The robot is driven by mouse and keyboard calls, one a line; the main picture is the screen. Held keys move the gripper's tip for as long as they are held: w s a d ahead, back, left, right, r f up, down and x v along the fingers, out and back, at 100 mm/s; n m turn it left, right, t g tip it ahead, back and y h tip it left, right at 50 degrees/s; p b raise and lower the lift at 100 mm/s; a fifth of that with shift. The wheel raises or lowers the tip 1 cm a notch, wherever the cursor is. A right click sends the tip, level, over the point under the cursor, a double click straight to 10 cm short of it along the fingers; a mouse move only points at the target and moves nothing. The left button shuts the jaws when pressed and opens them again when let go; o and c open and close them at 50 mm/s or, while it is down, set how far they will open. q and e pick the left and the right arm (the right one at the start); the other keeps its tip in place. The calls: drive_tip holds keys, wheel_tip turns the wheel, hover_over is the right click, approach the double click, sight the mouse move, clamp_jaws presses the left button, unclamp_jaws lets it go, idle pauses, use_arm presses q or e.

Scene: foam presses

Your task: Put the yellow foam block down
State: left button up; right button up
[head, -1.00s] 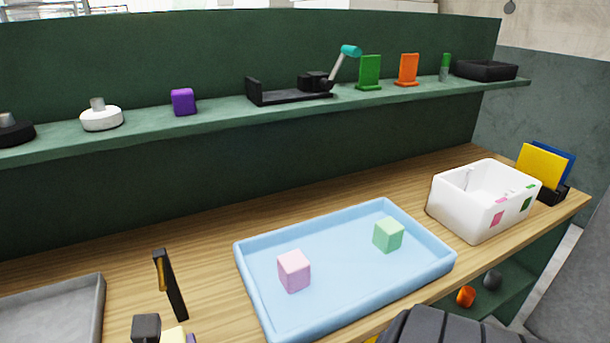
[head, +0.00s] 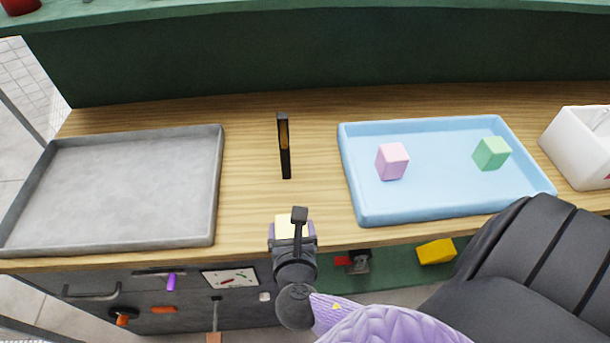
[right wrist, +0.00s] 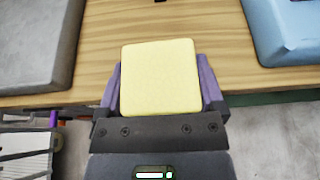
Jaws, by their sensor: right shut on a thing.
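The yellow foam block (right wrist: 160,77) is between the purple-sided fingers of my right gripper (right wrist: 160,85) in the right wrist view. In the head view, the right gripper (head: 293,230) is at the table's front edge, between the grey tray (head: 214,190) and the blue tray (head: 352,190). It is shut on the yellow block (head: 290,226), partly hidden there by the wrist. I cannot tell the block's height above the table. A pink block (head: 392,161) and a green block (head: 491,153) sit in the blue tray. My left gripper is not in view.
The grey tray is empty. Bare wood (head: 250,190) lies between the trays. A white bin (head: 580,150) stands at the right. A yellow item (head: 436,251) lies on the lower shelf.

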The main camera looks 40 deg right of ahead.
drive_tip(key=w+d, duration=0.2)
drive_tip(key=w, duration=0.1)
drive_tip(key=w+d+b, duration=0.1)
drive_tip(key=w+d, duration=0.1)
drive_tip(key=w, duration=0.1)
drive_tip(key=w+d+b, duration=0.1)
drive_tip(key=w+d, duration=0.1)
drive_tip(key=w, duration=0.2)
drive_tip(key=shift+w+f, duration=0.1)
drive_tip(key=shift+f, duration=0.05)
wheel_tip(320, 180, down, 4)
drive_tip(key=shift+d+r+b, duration=0.1)
drive_tip(key=shift+r+b, duration=0.05)
drive_tip(key=shift+b, duration=1)
drive_tip(key=shift+r, duration=0.2)
drive_tip(key=shift+f, duration=0.1)
drive_tip(key=o, duration=0.9)
